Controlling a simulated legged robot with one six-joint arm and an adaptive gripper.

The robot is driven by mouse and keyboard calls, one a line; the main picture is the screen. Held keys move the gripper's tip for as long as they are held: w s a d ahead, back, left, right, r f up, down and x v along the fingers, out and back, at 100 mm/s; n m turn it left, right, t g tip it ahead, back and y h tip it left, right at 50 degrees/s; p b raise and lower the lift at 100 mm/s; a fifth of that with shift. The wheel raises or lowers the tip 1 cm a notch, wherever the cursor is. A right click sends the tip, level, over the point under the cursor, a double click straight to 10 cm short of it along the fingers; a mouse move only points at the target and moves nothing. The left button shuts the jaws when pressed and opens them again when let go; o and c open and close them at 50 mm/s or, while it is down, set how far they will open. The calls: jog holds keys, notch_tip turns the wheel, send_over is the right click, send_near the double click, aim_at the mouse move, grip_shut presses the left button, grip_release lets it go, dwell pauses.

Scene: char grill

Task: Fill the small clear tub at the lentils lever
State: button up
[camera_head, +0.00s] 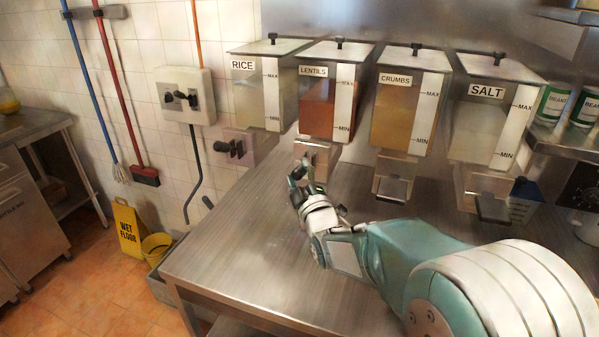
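The lentils dispenser (317,100) hangs at the back wall, second from the left. It is labelled LENTILS and holds orange-red contents behind a clear front. Its outlet (318,151) sits below, and its lever is mostly hidden behind my gripper. My gripper (301,178) is just below and in front of this outlet, above the steel counter. I cannot tell whether its fingers are open or shut, or whether they touch the lever. I cannot make out the small clear tub; if it is at the gripper, the fingers hide it.
Rice (263,88), crumbs (407,107) and salt (489,117) dispensers flank the lentils one. The crumbs lever (394,189) and salt lever (493,208) jut over the counter. The steel counter (240,250) is clear at front left. Tins (553,104) stand on a right shelf.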

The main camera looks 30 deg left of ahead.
jog(key=shift+s+d, duration=0.2)
jog(key=shift+d, duration=0.2)
jog(key=v, duration=1.1)
jog(key=shift+s+a+f, duration=0.1)
jog(key=shift+f, duration=0.05)
dwell(6.3)
